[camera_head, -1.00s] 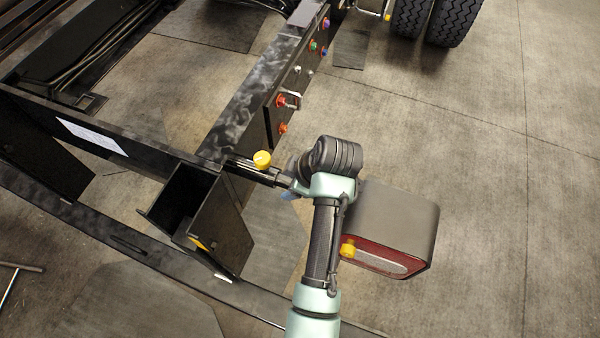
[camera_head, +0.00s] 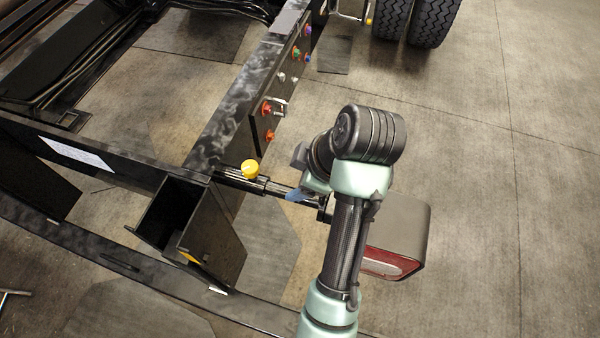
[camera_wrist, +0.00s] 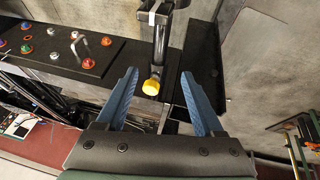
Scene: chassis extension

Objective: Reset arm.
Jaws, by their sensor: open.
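My gripper (camera_head: 300,194) is beside the chassis rail's near end in the head view, mostly hidden behind my wrist; one blue finger shows. In the wrist view my gripper (camera_wrist: 158,75) has its two blue fingers spread wide, holding nothing. A round yellow knob (camera_head: 250,169) sits on a black bar (camera_head: 270,186) that sticks out from the rail. The knob (camera_wrist: 151,87) shows between the fingers in the wrist view, beyond them. In the head view, the visible finger is to the right of the knob and apart from it.
The black chassis rail (camera_head: 250,85) carries a panel with coloured fittings (camera_head: 268,109). A lamp box (camera_head: 410,232) with a red and white lens stands partly behind my arm. An open black bracket (camera_head: 212,240) is at lower left. Tyres (camera_head: 430,18) stand at the top; floor at right is clear.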

